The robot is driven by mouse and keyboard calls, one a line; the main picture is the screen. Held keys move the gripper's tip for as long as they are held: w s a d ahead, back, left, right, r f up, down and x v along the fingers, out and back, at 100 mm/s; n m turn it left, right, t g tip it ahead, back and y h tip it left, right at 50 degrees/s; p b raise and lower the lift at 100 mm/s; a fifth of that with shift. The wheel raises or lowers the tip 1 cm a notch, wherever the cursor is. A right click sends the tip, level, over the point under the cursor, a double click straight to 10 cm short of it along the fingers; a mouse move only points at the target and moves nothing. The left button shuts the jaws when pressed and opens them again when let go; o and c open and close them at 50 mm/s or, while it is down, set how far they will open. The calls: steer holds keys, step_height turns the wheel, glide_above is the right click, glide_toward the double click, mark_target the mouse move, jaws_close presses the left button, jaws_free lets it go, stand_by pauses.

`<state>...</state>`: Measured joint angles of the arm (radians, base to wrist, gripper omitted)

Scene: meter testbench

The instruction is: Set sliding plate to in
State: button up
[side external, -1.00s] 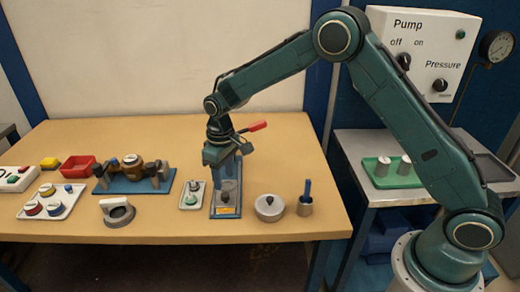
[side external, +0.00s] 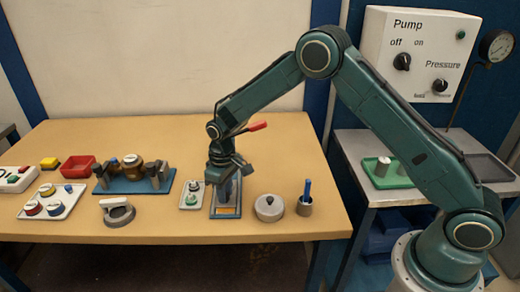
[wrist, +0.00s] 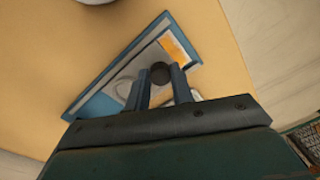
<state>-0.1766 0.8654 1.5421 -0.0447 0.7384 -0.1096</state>
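The sliding plate is a grey plate on a blue-framed base (side external: 237,207) on the table, with an orange label near its front end in the side view. The base (wrist: 94,106) lies diagonally in the wrist view, with the orange label (wrist: 174,49) at its upper right. A round dark knob (wrist: 160,72) stands on it. My gripper (side external: 222,200) points down over the base, its fingers low at the plate. In the wrist view my gripper's fingertips (wrist: 161,76) flank the knob. I cannot tell whether they press on it. In the side view the knob is hidden.
A lidded round pot (side external: 269,208) and a cup with a blue stick (side external: 305,206) stand on the right. A red-handled lever (side external: 256,126) is behind my gripper. Front table space is clear.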

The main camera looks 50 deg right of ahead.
jaws_close()
steer(key=shift+w+d, duration=1.75)
steer(key=shift+w, duration=0.05)
steer(key=o, duration=0.6)
jaws_free()
steer(key=shift+r, duration=0.15)
step_height(320, 180, up, 14)
steer(key=shift+d+f, duration=0.2)
steer(key=shift+d, duration=0.05)
